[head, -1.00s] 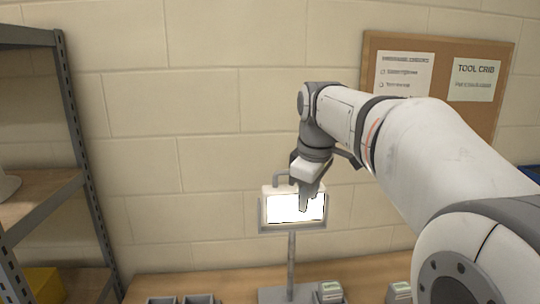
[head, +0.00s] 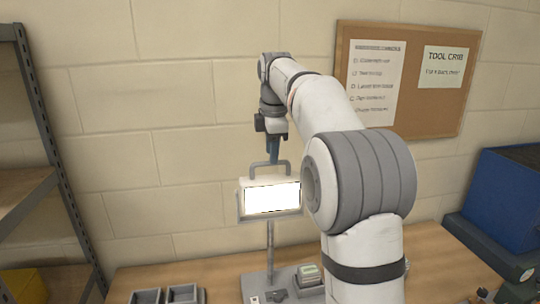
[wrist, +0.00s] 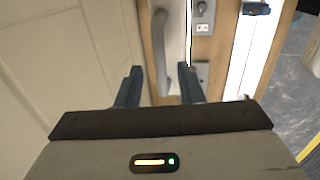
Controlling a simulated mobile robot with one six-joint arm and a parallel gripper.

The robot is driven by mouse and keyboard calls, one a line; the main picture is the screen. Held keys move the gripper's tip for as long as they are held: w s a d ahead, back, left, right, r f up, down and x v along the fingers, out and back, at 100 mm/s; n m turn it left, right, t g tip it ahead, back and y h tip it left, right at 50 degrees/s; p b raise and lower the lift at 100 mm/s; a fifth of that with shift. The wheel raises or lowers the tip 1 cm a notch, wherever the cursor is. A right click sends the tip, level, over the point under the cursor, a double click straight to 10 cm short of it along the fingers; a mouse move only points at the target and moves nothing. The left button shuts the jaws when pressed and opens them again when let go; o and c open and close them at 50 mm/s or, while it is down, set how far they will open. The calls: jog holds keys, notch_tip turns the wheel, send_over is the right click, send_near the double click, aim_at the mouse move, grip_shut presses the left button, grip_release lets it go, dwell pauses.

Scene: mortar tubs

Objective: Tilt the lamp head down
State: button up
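The lamp (head: 270,240) stands upright on the bench with a lit rectangular head (head: 271,198) on a grey post. The lit face points forward. A grey U-shaped handle (head: 285,165) rises from the top of the head. My gripper (head: 273,158) points down right at the handle. In the wrist view my gripper (wrist: 159,72) has its two blue fingers apart, with the grey handle bar (wrist: 164,75) in the gap between them. I cannot tell whether either finger touches it. In the head view the fingers partly overlap the handle.
A blue tub (head: 500,200) is at the right. A metal shelf (head: 60,150) is at the left. The wall is close behind the lamp.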

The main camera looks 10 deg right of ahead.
jog(key=shift+w+f, duration=0.2)
jog(key=shift+f, duration=0.85)
jog(key=shift+c, duration=0.2)
grip_shut()
